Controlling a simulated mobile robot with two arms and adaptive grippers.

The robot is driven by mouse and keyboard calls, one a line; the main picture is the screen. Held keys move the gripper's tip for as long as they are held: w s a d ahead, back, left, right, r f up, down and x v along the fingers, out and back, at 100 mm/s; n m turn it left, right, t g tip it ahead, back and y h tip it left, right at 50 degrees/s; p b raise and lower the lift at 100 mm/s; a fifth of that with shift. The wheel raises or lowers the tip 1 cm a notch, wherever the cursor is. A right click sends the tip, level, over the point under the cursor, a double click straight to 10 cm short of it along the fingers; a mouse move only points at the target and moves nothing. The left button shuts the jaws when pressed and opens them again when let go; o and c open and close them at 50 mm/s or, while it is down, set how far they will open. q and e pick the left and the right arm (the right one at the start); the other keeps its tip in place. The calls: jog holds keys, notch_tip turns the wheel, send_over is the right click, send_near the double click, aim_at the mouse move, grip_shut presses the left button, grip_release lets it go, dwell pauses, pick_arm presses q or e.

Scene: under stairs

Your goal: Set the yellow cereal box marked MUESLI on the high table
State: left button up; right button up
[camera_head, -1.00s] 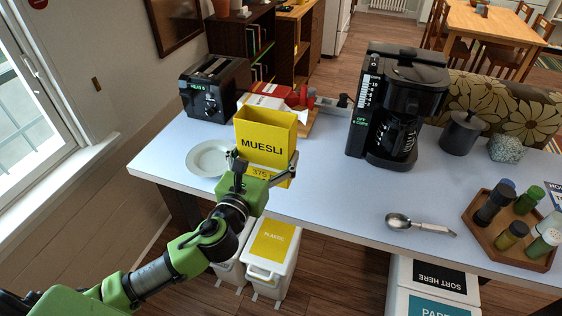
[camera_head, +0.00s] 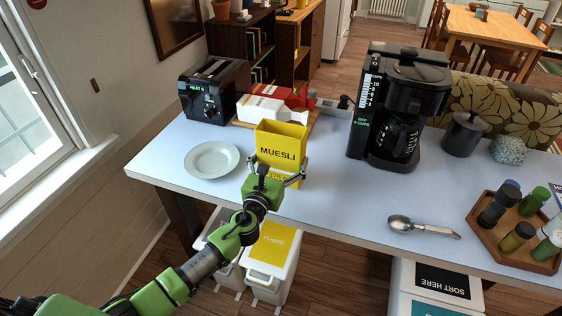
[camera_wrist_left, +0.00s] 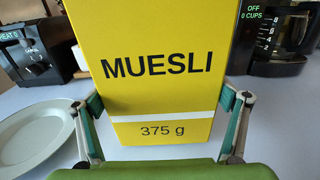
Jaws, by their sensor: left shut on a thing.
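The yellow cereal box marked MUESLI (camera_head: 280,145) is upright at the high table (camera_head: 335,185), between the plate and the coffee maker. I cannot tell whether its base touches the tabletop. My left gripper (camera_head: 276,172) is shut on the box, with one finger on each side of its lower part. In the left wrist view the box (camera_wrist_left: 155,65) fills the middle, its MUESLI and 375 g print level, between the two fingers of my left gripper (camera_wrist_left: 162,125). My right gripper is not in view.
A pale plate (camera_head: 212,159) lies left of the box. A black toaster (camera_head: 215,90) and red-and-white packages (camera_head: 270,105) stand behind. A coffee maker (camera_head: 400,105) is to the right. A spoon (camera_head: 423,227) and a tray of shakers (camera_head: 485,232) lie further right. Bins (camera_head: 270,262) stand below.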

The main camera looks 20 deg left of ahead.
pick_arm(q)
jog(key=shift+f, duration=0.25)
jog(key=shift+f, duration=0.15)
jog(key=o, duration=1.8)
jog(key=shift+r, duration=0.3)
jog(key=s, duration=0.5)
jog(key=s+b, duration=0.1)
jog(key=s, duration=0.5)
jog(key=shift+a+f, duration=0.15)
jog(key=shift+a, duration=0.05)
jog(key=shift+s, duration=0.55)
